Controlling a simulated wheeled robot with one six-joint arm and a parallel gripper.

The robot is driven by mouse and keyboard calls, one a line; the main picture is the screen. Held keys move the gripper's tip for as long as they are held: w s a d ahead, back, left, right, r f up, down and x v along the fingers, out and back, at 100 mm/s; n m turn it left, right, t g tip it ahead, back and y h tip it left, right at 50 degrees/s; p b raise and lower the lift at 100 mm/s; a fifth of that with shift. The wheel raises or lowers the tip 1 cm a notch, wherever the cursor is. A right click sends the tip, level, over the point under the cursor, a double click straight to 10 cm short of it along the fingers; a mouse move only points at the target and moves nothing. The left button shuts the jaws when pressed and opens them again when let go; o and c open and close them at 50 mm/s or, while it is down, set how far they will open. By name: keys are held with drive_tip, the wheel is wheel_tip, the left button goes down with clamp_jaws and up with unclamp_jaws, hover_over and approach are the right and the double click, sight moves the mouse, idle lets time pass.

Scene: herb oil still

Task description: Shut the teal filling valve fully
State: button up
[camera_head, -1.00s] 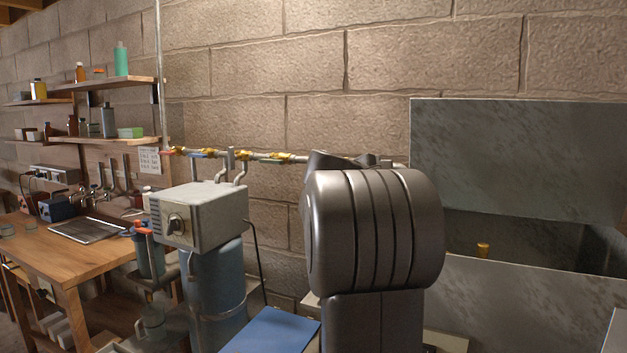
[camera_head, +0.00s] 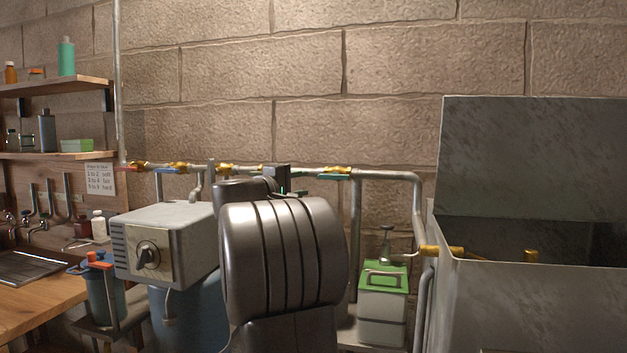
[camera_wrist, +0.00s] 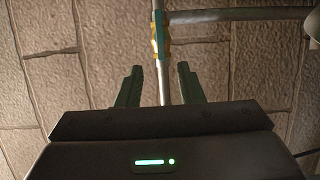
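The teal filling valve (camera_head: 336,174) sits on the pipe along the block wall, right of my arm in the head view. It has a brass body and a teal lever that appears to lie along the pipe. In the wrist view a brass valve with a teal lever (camera_wrist: 156,35) is at top centre on the pipe. My gripper (camera_wrist: 157,70) is open and empty, its two fingers on either side of the pipe in the picture, short of the valve. In the head view my arm hides most of my gripper.
Other brass valves, one with a red lever (camera_head: 137,167) and one with a blue lever (camera_head: 176,170), sit further left on the pipe. A grey control box (camera_head: 165,240) stands left of my arm. A green-topped canister (camera_head: 382,300) and an open metal tank (camera_head: 540,300) stand right.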

sight(331, 178)
drive_tip(key=p+x, duration=0.3)
drive_tip(key=x, duration=1)
drive_tip(key=shift+w+d, duration=0.25)
drive_tip(key=shift+w, duration=0.1)
clamp_jaws()
